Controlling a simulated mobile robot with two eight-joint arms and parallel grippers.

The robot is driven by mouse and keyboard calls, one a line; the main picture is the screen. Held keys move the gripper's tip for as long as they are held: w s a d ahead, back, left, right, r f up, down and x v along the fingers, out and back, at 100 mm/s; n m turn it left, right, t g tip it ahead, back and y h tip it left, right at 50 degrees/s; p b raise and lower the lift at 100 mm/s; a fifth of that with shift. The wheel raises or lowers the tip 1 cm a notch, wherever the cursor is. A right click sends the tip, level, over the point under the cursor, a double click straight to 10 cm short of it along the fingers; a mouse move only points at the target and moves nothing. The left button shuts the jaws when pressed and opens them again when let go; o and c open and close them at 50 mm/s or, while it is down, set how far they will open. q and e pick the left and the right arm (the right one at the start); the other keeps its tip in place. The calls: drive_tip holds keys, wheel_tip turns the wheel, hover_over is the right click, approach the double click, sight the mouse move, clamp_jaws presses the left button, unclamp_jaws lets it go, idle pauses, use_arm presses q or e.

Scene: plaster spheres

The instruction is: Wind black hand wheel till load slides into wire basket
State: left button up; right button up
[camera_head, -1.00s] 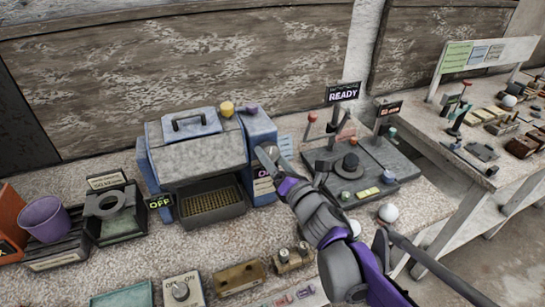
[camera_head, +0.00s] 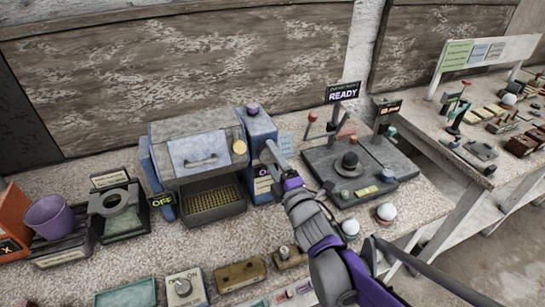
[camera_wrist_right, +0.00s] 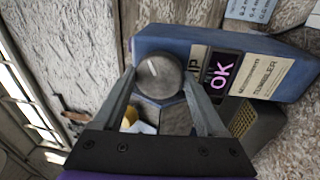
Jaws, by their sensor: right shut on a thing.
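The tumbler is a blue-sided machine (camera_head: 263,140) with a grey drum (camera_head: 195,140) between its sides. A pale panel with a handle (camera_head: 201,160) faces forward on the drum. Below it a dark wire basket (camera_head: 238,208) with yellow mesh shows nothing in it. My right gripper (camera_head: 270,153) is at the machine's right side. In the right wrist view, my right gripper (camera_wrist_right: 160,85) is shut on the dark round hand wheel (camera_wrist_right: 158,74), one finger on each side. The wheel has a pale mark. No load is visible; the drum's inside is hidden. My left gripper is not in view.
White spheres (camera_head: 386,212) sit near the front edge. A purple bucket (camera_head: 48,216) stands left. A green OFF sign (camera_head: 161,200) and pink OK display (camera_wrist_right: 221,76) mark the machine.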

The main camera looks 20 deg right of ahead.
drive_tip(key=m, duration=0.5)
drive_tip(key=shift+h+p, duration=0.3)
drive_tip(key=shift+p, duration=0.05)
drive_tip(key=m, duration=0.4)
drive_tip(key=shift+a+h+p, duration=0.15)
drive_tip(key=shift+h+p, duration=0.15)
drive_tip(key=shift+p, duration=0.05)
drive_tip(key=m, duration=0.5)
drive_tip(key=shift+h+p, duration=0.35)
drive_tip(key=shift+h, duration=0.05)
drive_tip(key=shift+m+g+h, duration=0.3)
drive_tip(key=shift+m+g, duration=0.1)
drive_tip(key=shift+m, duration=1.7)
drive_tip(key=o, duration=1.3)
